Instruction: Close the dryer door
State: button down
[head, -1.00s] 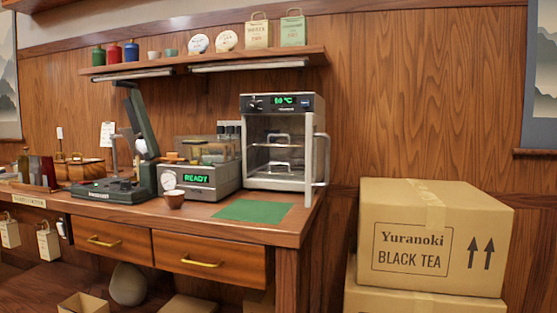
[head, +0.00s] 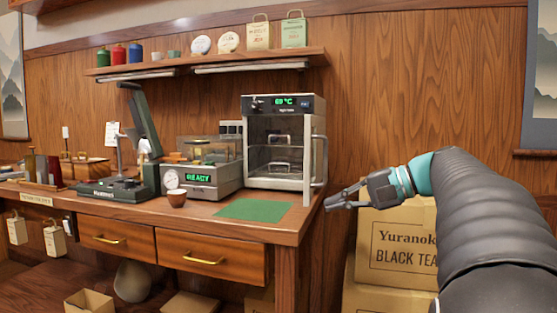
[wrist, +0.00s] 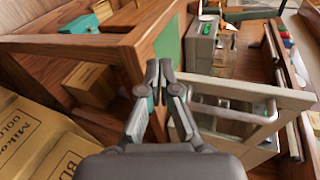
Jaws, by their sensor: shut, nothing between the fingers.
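The dryer (head: 284,101) stands at the right end of the wooden counter, its display lit green and its racks showing inside. Its door (head: 308,165) looks swung open and is seen nearly edge-on at the right, with a pale bar handle (head: 322,160) on its outer side. The wrist view shows the pale-framed door (wrist: 235,84) right of my fingers. My gripper (head: 332,201) is shut and empty, just right of the counter's end and a little below the handle in the head view. My fingertips also show in the wrist view (wrist: 159,68), with no clear contact with the door.
Cardboard boxes (head: 386,235) are stacked on the right, behind my arm. A green mat (head: 253,209) lies in front of the dryer. A shelf (head: 225,66) hangs above.

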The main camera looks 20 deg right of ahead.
jog(key=s+d+r+t+y, duration=0.1)
jog(key=d+r+y, duration=0.1)
jog(key=d+r, duration=0.35)
jog(key=s+d+r+t+y, duration=0.1)
jog(key=d+r+t, duration=0.15)
jog(key=d, duration=0.65)
jog(key=x, duration=1.3)
jog(key=shift+a+n+g, duration=0.4)
jog(key=shift+a+g, duration=0.05)
jog(key=shift+a, duration=0.05)
jog(key=shift+s+f+b, duration=0.15)
jog(key=shift+b, duration=0.15)
